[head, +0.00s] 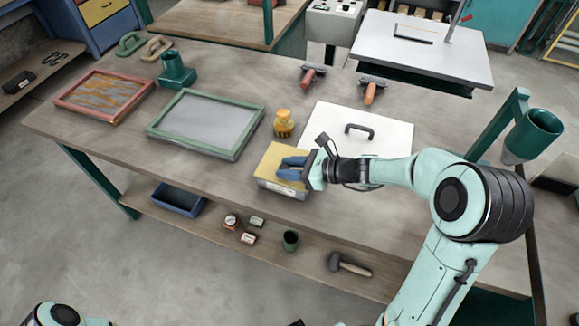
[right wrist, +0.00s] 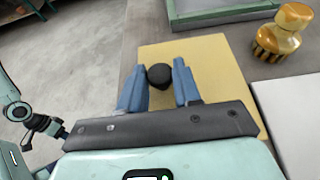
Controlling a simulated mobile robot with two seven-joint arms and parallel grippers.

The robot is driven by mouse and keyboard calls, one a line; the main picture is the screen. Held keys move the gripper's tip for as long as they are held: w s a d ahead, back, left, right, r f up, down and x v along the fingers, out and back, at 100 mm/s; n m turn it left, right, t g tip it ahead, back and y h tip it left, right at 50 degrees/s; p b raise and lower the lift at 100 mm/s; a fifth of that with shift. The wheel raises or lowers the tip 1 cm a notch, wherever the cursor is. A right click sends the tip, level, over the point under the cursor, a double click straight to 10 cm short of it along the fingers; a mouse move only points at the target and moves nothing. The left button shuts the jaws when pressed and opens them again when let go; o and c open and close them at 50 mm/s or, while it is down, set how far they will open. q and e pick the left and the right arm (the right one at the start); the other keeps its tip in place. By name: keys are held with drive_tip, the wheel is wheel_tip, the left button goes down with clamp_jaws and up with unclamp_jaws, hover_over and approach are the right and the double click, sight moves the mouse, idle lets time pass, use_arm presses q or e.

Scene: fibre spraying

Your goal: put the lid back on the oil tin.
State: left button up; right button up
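The oil tin, a low box with a yellow top and grey sides (head: 270,163), stands near the front edge of the workbench. In the right wrist view its yellow top (right wrist: 215,70) fills the middle. A round black lid (right wrist: 159,74) is between the blue fingers of my right gripper (right wrist: 160,80). The fingers appear to touch it on both sides. In the head view my right gripper (head: 284,168) is over the tin and hides the lid. I cannot tell whether the lid rests on the tin. Part of my left arm shows, but its fingers cannot be made out.
A yellow-handled brush (head: 284,124) stands just behind the tin. A green-framed screen (head: 206,124) lies to the left. Bare bench surface is left of the tin.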

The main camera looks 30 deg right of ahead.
drive_tip(key=o, duration=0.3)
drive_tip(key=shift+r, duration=0.1)
drive_tip(key=shift+r, duration=0.15)
drive_tip(key=v, duration=1.2)
drive_tip(key=shift+r+p, duration=0.35)
drive_tip(key=shift+p, duration=0.05)
